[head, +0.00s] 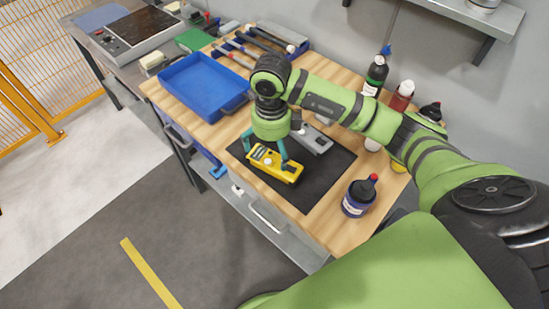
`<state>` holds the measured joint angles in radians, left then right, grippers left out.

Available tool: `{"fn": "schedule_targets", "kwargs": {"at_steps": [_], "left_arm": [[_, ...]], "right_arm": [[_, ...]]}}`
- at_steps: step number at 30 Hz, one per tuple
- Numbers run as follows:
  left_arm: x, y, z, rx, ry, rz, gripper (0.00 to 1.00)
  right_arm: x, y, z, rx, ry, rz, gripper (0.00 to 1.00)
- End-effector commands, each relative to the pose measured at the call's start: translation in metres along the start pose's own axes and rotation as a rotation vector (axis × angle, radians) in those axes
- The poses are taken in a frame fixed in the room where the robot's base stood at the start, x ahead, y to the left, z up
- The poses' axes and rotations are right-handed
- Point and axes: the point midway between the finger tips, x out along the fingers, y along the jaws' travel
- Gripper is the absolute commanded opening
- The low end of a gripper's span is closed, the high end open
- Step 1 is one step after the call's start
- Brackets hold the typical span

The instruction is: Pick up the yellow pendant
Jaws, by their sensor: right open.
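The yellow pendant (283,170) lies on a black mat (318,187) on the wooden workbench. It has dark and pale marks on its upper face. My right arm reaches in from the right, and its gripper (266,159) points down over the pendant. Its teal fingers are apart, one towards the pendant's left end and one near its middle. I cannot tell whether they touch it. A grey pendant-like device (314,140) lies just behind, partly hidden by my arm. My left gripper is not in view.
A blue tray (174,84) stands left on the bench, with several hand tools behind it. A dark blue bottle (359,197) stands at the right front edge. Several bottles, one black (376,73), stand along the back right. A shelf (500,18) hangs on the wall.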

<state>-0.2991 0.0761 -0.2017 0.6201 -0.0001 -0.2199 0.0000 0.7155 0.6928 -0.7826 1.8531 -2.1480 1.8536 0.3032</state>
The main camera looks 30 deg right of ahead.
Motion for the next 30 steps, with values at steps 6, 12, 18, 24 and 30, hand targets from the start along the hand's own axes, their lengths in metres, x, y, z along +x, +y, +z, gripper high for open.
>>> {"fn": "schedule_targets", "kwargs": {"at_steps": [6,12,18,24,30], "left_arm": [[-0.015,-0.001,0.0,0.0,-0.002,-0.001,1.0],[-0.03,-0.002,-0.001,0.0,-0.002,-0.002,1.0],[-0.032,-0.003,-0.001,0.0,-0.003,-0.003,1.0],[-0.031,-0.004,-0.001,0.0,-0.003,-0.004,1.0],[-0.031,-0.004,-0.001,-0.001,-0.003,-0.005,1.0]], "right_arm": [[0.021,-0.001,-0.001,0.002,0.009,0.0,1.0],[0.052,-0.004,0.0,0.001,0.008,0.001,1.0],[0.067,-0.004,0.001,-0.002,0.004,-0.002,1.0],[0.067,-0.004,0.001,-0.002,0.003,-0.001,0.92],[0.067,-0.005,0.001,-0.001,0.003,-0.001,0.36]]}}
